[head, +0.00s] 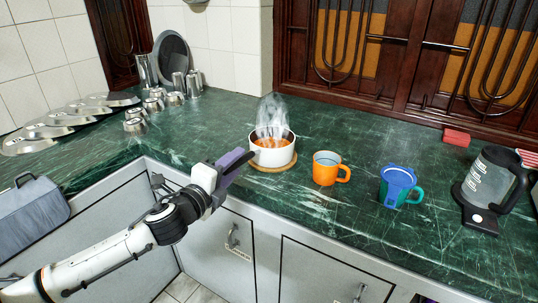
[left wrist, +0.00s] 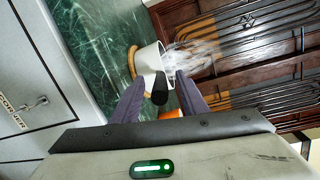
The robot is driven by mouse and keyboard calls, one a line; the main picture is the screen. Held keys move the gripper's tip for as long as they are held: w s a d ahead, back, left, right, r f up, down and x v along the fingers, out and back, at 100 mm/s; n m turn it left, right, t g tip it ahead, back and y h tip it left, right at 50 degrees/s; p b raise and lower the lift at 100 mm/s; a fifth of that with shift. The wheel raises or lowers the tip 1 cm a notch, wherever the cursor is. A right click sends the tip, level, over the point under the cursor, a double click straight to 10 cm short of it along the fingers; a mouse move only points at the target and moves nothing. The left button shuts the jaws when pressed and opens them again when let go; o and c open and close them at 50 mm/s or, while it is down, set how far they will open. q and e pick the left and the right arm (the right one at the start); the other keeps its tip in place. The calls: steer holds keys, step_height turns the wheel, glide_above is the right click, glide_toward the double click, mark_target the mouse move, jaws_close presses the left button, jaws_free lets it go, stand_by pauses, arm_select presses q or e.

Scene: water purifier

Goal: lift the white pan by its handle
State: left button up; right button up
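The white pan (head: 272,155) stands on a round wooden board (head: 273,168) on the green counter, with orange contents and steam rising. Its dark handle points toward my left gripper (head: 239,164). In the left wrist view, the pan (left wrist: 149,60) is ahead and its black handle (left wrist: 160,90) lies between the two purple fingers of my left gripper (left wrist: 161,97). The fingers are open, with a gap on each side of the handle. Only a small dark purple piece, perhaps my right gripper (head: 424,298), shows at the bottom edge of the head view.
An orange mug (head: 325,168) and a teal mug with a blue top (head: 397,186) stand right of the pan. A kettle (head: 490,185) is farther right. Metal cups (head: 176,92) and lids (head: 50,130) are at the left.

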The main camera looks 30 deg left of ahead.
arm_select(q)
steer(key=shift+w+f, duration=0.15)
steer(key=shift+w, duration=1)
steer(key=c, duration=0.9)
steer(key=shift+r, duration=0.25)
jaws_close()
steer(key=shift+r+p, duration=0.35)
steer(key=shift+r, duration=0.7)
step_height(320, 180, up, 4)
steer(key=shift+f+p, duration=0.25)
steer(key=shift+p, duration=0.15)
steer(key=shift+r, duration=1.4)
steer(key=shift+r+p, duration=0.4)
steer(key=shift+r, duration=0.35)
